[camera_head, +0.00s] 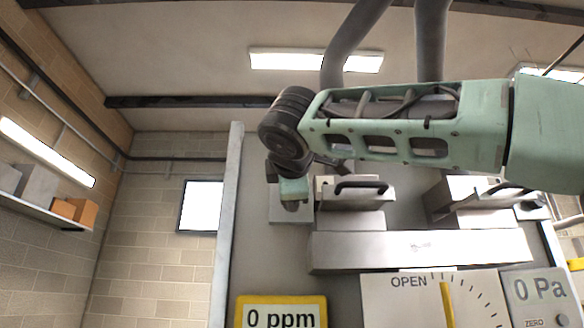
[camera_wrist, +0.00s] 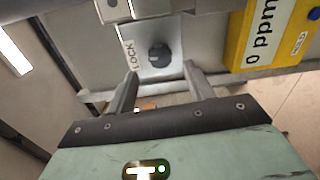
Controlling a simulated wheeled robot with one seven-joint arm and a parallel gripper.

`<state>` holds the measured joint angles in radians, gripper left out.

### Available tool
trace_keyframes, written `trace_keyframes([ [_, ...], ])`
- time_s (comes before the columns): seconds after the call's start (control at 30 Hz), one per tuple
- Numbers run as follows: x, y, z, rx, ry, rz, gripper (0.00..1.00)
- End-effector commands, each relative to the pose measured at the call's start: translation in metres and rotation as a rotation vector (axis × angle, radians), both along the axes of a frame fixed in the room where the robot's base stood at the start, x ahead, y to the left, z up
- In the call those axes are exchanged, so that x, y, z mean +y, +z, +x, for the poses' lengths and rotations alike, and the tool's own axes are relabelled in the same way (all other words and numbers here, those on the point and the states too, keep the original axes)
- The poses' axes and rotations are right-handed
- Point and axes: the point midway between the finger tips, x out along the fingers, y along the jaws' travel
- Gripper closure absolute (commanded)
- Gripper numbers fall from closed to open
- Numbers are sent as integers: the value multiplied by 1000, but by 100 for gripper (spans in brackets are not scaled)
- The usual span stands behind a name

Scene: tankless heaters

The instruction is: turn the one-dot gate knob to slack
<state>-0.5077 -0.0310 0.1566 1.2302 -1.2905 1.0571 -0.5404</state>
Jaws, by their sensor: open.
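In the wrist view a dark round knob (camera_wrist: 159,55) sits on a light plate (camera_wrist: 176,38) marked LOCK at its left. No dot mark or the word slack can be read there, so I cannot tell if it is the one-dot gate knob. My gripper (camera_wrist: 161,72) is open, with one finger on either side below the knob and nothing held. Whether the fingers touch the plate is unclear. In the head view my gripper (camera_head: 293,197) is in front of a grey plate (camera_head: 277,214) at the panel's upper left; the knob is hidden there.
A yellow-framed meter (camera_head: 281,313) reads 0 ppm; it also shows in the wrist view (camera_wrist: 278,35). An OPEN dial (camera_head: 395,305) has a yellow pointer. A 0 Pa meter (camera_head: 540,293) is at right. Boxes with dark handles (camera_head: 361,187) jut out right of my gripper.

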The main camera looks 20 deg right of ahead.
Motion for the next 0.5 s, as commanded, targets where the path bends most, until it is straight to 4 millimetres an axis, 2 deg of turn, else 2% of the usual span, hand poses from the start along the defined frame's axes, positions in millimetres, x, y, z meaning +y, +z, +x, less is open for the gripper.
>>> trace_keyframes([
  [0.03, 4, -2, -13, -2, 4, 1, 47],
  [0.3, 25, 1, -71, 0, 5, 1, 47],
  [0.5, 36, 3, -103, 0, 2, 0, 47],
])
